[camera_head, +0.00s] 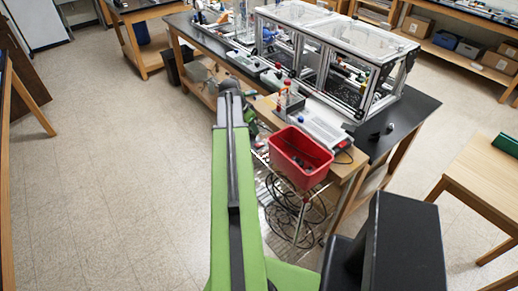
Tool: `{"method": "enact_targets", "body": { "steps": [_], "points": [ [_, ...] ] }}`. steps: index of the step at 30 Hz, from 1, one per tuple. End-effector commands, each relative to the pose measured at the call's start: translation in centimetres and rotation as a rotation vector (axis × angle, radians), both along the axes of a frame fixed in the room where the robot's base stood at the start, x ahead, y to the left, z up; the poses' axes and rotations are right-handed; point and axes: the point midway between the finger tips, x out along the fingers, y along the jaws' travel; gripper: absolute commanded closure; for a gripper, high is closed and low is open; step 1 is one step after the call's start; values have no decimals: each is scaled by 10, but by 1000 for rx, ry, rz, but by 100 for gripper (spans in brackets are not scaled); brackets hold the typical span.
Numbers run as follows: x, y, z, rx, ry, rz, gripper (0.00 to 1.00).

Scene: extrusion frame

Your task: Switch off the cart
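What I take to be the cart (349,172) stands right of my arm, against the long bench. It has a light wooden top, and an open lower part with coiled black cables. A red bin (302,157) with small dark items sits on its near end. A flat grey-white box (326,128) lies behind the bin. Small upright pieces with red and blue tops (288,92) stand farther back. I cannot make out my gripper's fingers.
A dark-topped bench (408,116) carries a clear-panelled extrusion frame (330,45) behind the cart. A wooden table (490,180) stands at the right. Open speckled floor (110,150) lies left of my arm. Bins sit under the bench.

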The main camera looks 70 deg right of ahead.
Motion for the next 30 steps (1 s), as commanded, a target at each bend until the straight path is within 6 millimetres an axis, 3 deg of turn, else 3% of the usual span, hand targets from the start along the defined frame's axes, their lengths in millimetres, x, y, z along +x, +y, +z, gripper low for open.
{"method": "enact_targets", "body": {
  "steps": [1,12,16,24,30],
  "points": [
    [-2,-4,-22,0,0,-1,69],
    [-18,-29,-91,1,0,-1,69],
    [-22,-33,-99,1,0,-1,69],
    [-22,-34,-97,0,0,0,70],
    [-22,-34,-97,0,0,0,97]
  ]
}}
